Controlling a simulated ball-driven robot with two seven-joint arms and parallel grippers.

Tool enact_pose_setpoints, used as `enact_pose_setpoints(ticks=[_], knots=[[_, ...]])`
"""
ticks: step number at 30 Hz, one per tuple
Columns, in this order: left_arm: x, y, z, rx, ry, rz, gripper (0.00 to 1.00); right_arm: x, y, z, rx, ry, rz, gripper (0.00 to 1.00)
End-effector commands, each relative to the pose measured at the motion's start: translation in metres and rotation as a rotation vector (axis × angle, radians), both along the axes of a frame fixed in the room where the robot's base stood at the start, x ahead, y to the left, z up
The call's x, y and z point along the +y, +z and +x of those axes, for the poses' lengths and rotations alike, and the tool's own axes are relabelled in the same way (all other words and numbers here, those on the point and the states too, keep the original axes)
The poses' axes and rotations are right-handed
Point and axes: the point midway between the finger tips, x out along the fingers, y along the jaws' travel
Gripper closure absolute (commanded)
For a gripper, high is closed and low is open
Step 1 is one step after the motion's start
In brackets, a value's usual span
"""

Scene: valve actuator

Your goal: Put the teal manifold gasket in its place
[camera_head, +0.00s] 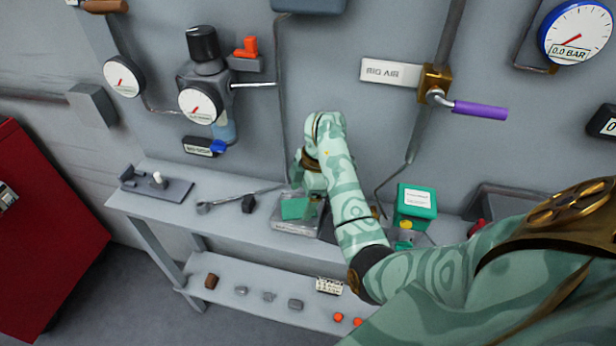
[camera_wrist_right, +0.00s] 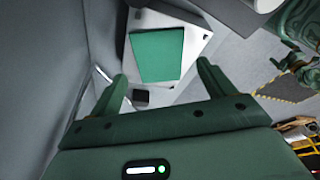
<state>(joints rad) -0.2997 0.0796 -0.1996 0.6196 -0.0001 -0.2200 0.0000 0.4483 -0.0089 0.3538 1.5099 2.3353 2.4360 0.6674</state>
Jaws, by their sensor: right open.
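The teal manifold gasket (camera_head: 296,208) appears as a flat, four-sided teal piece on a pale grey block or tray (camera_head: 290,226) on the bench. In the right wrist view the gasket (camera_wrist_right: 157,54) lies on the light plate, ahead of the fingertips. My right gripper (camera_head: 309,191) is over the bench beside the gasket, partly hidden by my own arm in the head view. In the wrist view its two fingers (camera_wrist_right: 162,74) are apart with nothing between them. My left gripper is not seen in the head view.
Gauges and a purple-handled valve (camera_head: 479,110) project from the wall behind. A lower shelf (camera_head: 258,312) holds several small parts.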

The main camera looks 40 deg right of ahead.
Motion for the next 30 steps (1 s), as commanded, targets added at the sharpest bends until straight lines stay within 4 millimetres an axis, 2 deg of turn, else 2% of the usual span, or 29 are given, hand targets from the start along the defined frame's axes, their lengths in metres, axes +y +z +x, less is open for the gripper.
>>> enact_pose_setpoints(ticks=[1, 6, 12, 17, 26, 29, 30], knots=[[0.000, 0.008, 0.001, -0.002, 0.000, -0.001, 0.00, -0.004, 0.016, 0.000, -0.004, -0.002, -0.003, 0.19], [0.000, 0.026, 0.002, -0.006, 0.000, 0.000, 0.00, -0.015, 0.057, -0.004, -0.004, -0.002, -0.003, 0.19], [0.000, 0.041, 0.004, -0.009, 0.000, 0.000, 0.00, -0.024, 0.090, -0.008, -0.002, -0.002, -0.004, 0.19], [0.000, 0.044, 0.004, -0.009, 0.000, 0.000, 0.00, -0.026, 0.098, -0.009, -0.001, 0.000, -0.001, 0.19], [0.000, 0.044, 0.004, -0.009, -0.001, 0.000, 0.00, -0.027, 0.097, -0.010, 0.000, 0.001, -0.006, 0.19], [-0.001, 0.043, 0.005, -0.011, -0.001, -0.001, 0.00, -0.040, 0.090, -0.013, -0.003, 0.020, -0.092, 0.19], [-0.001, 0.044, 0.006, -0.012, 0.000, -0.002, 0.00, -0.052, 0.086, -0.016, -0.002, 0.038, -0.167, 0.19]])
